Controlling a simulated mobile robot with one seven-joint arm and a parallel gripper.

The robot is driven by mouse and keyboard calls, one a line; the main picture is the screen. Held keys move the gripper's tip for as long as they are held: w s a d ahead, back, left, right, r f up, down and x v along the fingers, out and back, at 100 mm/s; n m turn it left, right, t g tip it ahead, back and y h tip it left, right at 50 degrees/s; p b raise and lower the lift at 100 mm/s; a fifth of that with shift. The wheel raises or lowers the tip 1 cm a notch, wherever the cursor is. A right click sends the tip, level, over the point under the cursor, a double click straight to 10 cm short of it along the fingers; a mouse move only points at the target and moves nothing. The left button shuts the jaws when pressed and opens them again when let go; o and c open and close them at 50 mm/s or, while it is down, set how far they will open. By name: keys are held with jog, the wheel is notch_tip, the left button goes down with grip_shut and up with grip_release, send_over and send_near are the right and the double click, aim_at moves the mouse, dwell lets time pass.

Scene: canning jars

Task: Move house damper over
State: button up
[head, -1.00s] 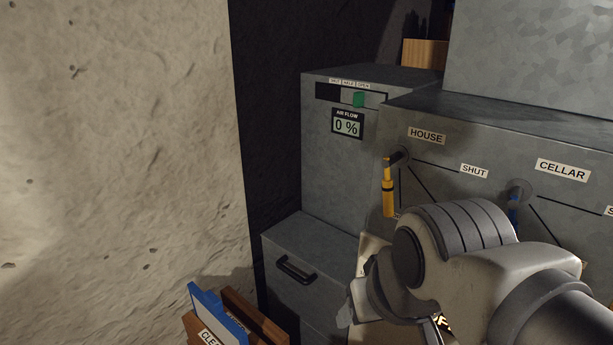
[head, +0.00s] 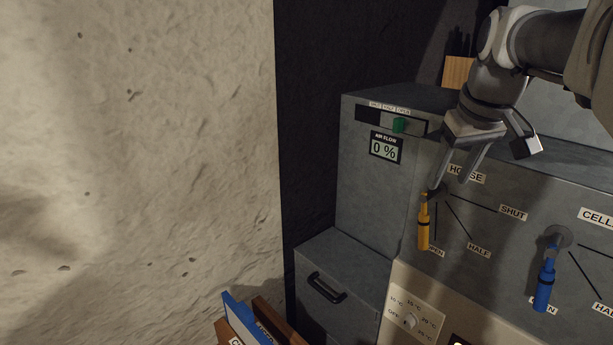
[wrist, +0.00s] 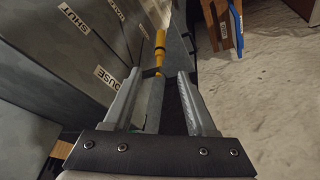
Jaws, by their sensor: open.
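The house damper's yellow handle (head: 424,222) hangs straight down from its pivot on the grey metal box, along the line to the OPEN label (head: 436,253). The HOUSE label (head: 467,174) is partly behind my gripper. My gripper (head: 452,184) is open and empty, pointing down just above the handle's pivot. In the wrist view, the yellow handle (wrist: 160,48) shows beyond the gap between my open fingertips (wrist: 159,75). I cannot tell whether a finger touches the pivot.
The blue cellar handle (head: 545,280) hangs down to the right. An air flow display (head: 385,148) reads 0 %, below a green slider (head: 398,125). A dial panel (head: 413,312) sits below the box. Blue and brown boards (head: 244,322) stand at bottom left, near the rough wall (head: 140,170).

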aim_at(426, 222)
jog(key=x, duration=1.7)
jog(key=shift+w+f+b, duration=0.1)
jog(key=shift+b, duration=0.25)
jog(key=shift+c, duration=0.4)
grip_shut()
